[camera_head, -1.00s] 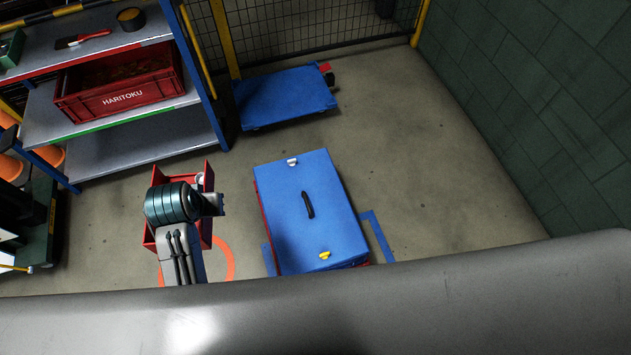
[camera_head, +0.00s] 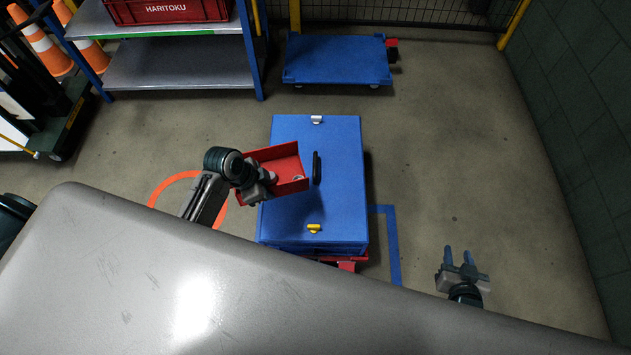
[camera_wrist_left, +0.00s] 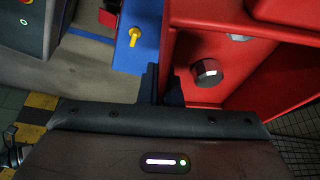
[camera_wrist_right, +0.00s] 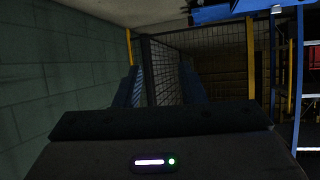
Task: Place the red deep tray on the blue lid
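The blue lid (camera_head: 338,220) lies flat in the head view, with a black handle in its middle, a white latch at its far end and a yellow latch at its near end. The red deep tray (camera_head: 276,155) overlaps the lid's left half in the head view; its exact height over the lid is hard to tell. My left gripper (camera_head: 268,183) is shut on the tray's wall. The left wrist view shows the tray (camera_wrist_left: 225,45) close up with a dark knob inside. My right gripper (camera_head: 459,257) is open and empty, right of the lid.
Beyond the lid stands a blue platform cart (camera_head: 337,62). A shelf (camera_head: 180,65) with a red HARITOKU crate (camera_head: 170,12) is at the back left. Orange cones (camera_head: 40,45) stand at far left. A green wall is at right. The floor right of the lid is clear.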

